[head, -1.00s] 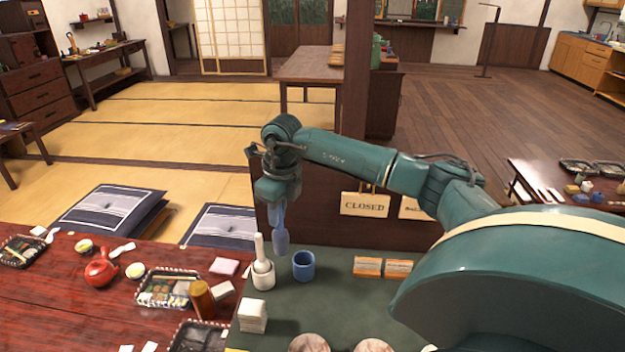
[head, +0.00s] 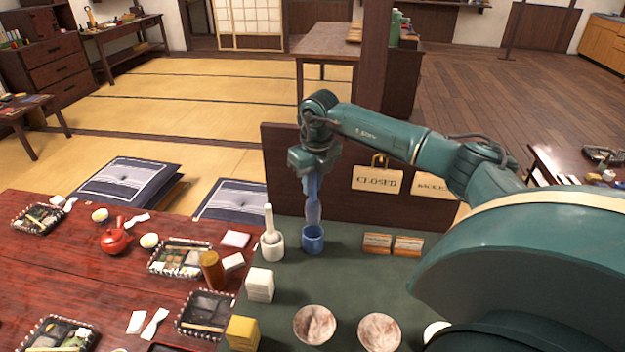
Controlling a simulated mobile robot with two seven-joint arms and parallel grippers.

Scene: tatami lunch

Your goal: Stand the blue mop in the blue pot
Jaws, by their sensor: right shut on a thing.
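My right gripper (head: 311,178) is shut on the blue mop (head: 313,208) and points down. The mop hangs upright below it, its wider end low. The blue pot (head: 313,241) stands on the green counter mat, directly under the mop in this view. The mop's lower end meets the pot's rim in the picture; I cannot tell if it is inside the mouth or just above or behind it. The upper part of the mop is hidden by the gripper. My left gripper is not in view.
A dark panel with a hanging CLOSED sign (head: 377,179) rises behind. Two round bowls (head: 315,324) stand nearer. The green mat (head: 350,275) is clear between.

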